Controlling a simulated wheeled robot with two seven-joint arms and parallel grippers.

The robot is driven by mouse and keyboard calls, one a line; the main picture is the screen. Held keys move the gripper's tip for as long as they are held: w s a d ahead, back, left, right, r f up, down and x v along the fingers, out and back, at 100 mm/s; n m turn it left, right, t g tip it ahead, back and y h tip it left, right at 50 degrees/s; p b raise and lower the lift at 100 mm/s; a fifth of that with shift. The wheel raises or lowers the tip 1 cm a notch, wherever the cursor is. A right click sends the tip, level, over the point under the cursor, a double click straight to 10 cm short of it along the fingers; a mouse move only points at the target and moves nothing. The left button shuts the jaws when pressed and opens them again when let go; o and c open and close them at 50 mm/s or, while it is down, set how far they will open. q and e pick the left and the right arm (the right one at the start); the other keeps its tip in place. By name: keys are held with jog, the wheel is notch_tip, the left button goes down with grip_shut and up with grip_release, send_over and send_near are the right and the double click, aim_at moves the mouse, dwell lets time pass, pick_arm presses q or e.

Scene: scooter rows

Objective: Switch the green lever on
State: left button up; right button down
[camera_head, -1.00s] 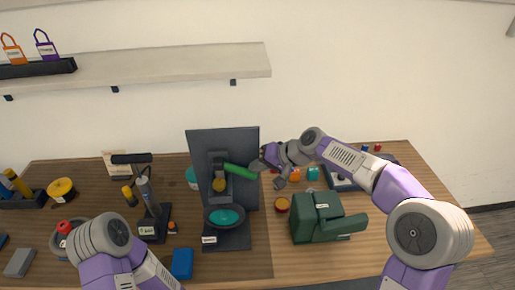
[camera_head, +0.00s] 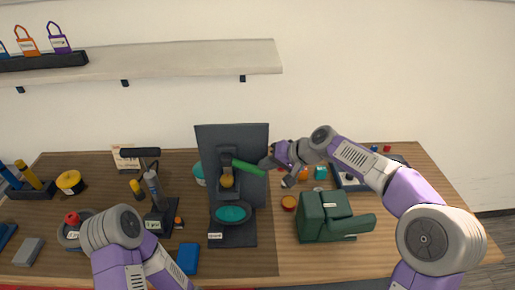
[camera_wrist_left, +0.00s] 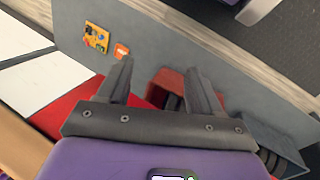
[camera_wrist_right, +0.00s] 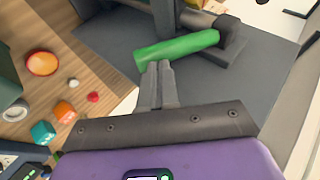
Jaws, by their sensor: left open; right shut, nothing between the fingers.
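The green lever (camera_head: 248,168) sticks out to the right, dipping slightly, from a dark grey upright panel (camera_head: 257,140) on the table. In the right wrist view the lever (camera_wrist_right: 178,49) lies across the top, joined to a dark bracket at its right. My right gripper (camera_head: 267,163) is shut and empty, close to the lever's free end. In the right wrist view its fingertips (camera_wrist_right: 158,68) are right by the lever; I cannot tell whether they touch it. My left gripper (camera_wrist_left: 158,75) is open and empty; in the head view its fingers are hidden.
A black-topped stand (camera_head: 152,188) and a blue block (camera_head: 188,259) are to the left.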

jog(key=p+v, duration=0.1)
jog(key=v, duration=1.2)
jog(key=shift+w+r, duration=0.15)
jog(key=shift+w, duration=0.1)
